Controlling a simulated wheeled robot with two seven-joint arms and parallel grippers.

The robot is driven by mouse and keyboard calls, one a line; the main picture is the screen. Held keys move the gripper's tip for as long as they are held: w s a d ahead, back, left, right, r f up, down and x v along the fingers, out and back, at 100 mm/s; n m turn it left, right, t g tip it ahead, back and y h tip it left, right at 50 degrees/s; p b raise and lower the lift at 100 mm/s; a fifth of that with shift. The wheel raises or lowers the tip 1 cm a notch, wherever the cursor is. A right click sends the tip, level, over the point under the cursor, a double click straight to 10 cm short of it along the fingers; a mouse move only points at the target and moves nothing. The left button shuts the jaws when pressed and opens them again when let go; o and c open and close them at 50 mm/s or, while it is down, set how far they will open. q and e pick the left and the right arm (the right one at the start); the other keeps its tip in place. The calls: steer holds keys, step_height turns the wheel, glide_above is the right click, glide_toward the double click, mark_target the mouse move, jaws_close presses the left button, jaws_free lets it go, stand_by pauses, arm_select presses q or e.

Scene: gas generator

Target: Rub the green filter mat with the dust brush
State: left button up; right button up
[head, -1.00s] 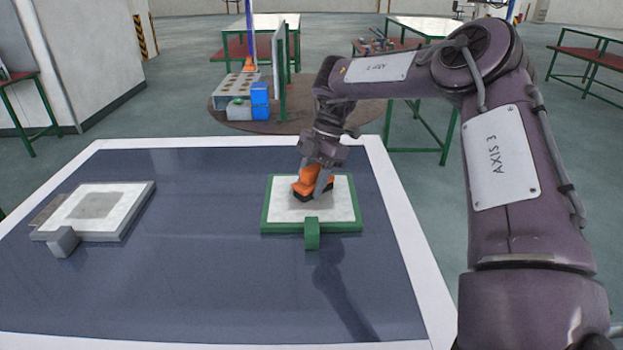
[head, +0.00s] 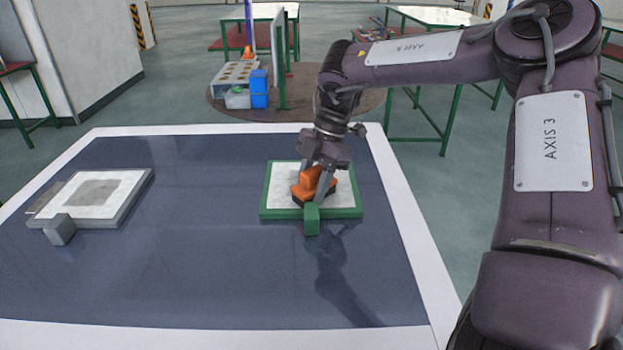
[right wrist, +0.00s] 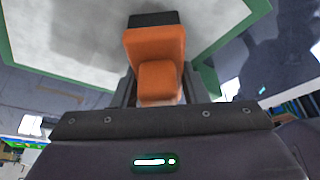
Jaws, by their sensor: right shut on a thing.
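The green filter mat (head: 281,213) lies on the dark table at the right of centre. It has a green frame, a white middle and a green tab at its front. My right gripper (head: 320,182) is shut on the orange dust brush (head: 303,191) and holds it over the front half of the mat. The brush appears to touch the white surface. In the right wrist view the brush (right wrist: 155,50) sits between the fingers, its dark end toward the white pad (right wrist: 60,30). A grey smudge shows on the pad there. My left gripper is not in view.
A grey-framed filter mat (head: 130,205) with a grey patch lies at the table's left. The table (head: 200,270) is bare between the mats and in front. Behind stand a crate with holes (head: 236,73) and a blue box (head: 259,90).

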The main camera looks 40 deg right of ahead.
steer(key=shift+s+a, duration=0.2)
steer(key=shift+s, duration=0.1)
steer(key=shift+w+a+f+b, duration=0.15)
steer(key=shift+w+a+b, duration=0.2)
steer(key=shift+w+a, duration=0.15)
steer(key=shift+w+d+p, duration=0.25)
steer(key=shift+w+p, duration=0.05)
steer(key=shift+w+d+r+p, duration=0.2)
steer(key=shift+w+d+p, duration=0.35)
steer(key=shift+w+d, duration=0.85)
steer(key=shift+w+d+f+p, duration=0.1)
steer(key=shift+w+d+p, duration=0.1)
steer(key=shift+w+d, duration=0.55)
steer(key=shift+w+d+p, duration=0.15)
steer(key=shift+w+d, duration=0.3)
steer(key=shift+w, duration=0.55)
steer(key=shift+w+d+f, duration=0.1)
steer(key=shift+w+d, duration=0.4)
steer(key=shift+w, duration=0.1)
steer(key=shift+w+a, duration=0.1)
